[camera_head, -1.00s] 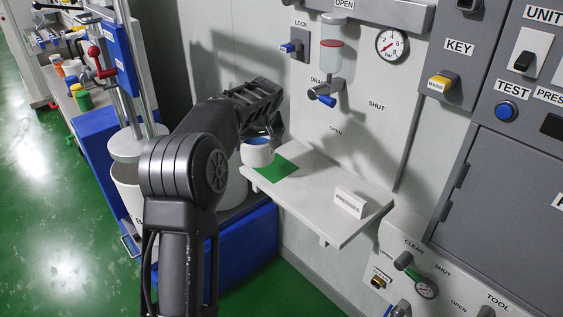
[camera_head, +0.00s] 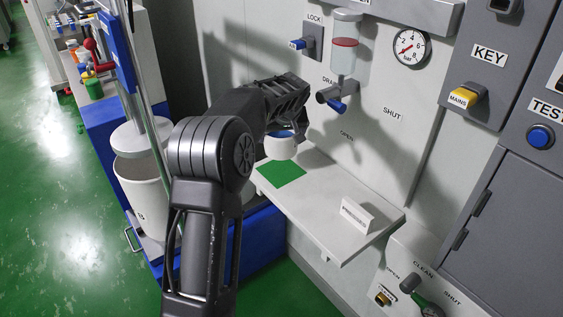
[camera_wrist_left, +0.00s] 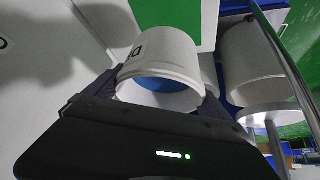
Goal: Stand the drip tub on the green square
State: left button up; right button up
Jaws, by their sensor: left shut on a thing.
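The drip tub (camera_head: 281,147) is a small white cup, blue inside, at the back left corner of the white shelf. It appears to hang just above or at the shelf, behind the green square; contact cannot be told. My left gripper (camera_head: 284,122) is shut on it, and its fingers are partly hidden by the wrist. In the left wrist view the tub (camera_wrist_left: 160,62) sits between the fingers of the gripper (camera_wrist_left: 160,90). The green square (camera_head: 281,174) lies bare on the shelf's left end and also shows in the left wrist view (camera_wrist_left: 170,14). My right gripper is out of view.
The white shelf (camera_head: 330,222) carries a small label block (camera_head: 356,215) at its right end. A drain valve (camera_head: 332,98) with a blue lever and a glass bowl (camera_head: 345,50) are above the shelf. A white bucket (camera_head: 143,190) stands at the left.

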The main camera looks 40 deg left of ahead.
pick_arm(q)
jog(key=shift+f, duration=1.4)
notch_tip(320, 180, down, 4)
jog(key=shift+f+p, duration=0.25)
jog(key=shift+p, duration=0.05)
jog(key=shift+f, duration=0.25)
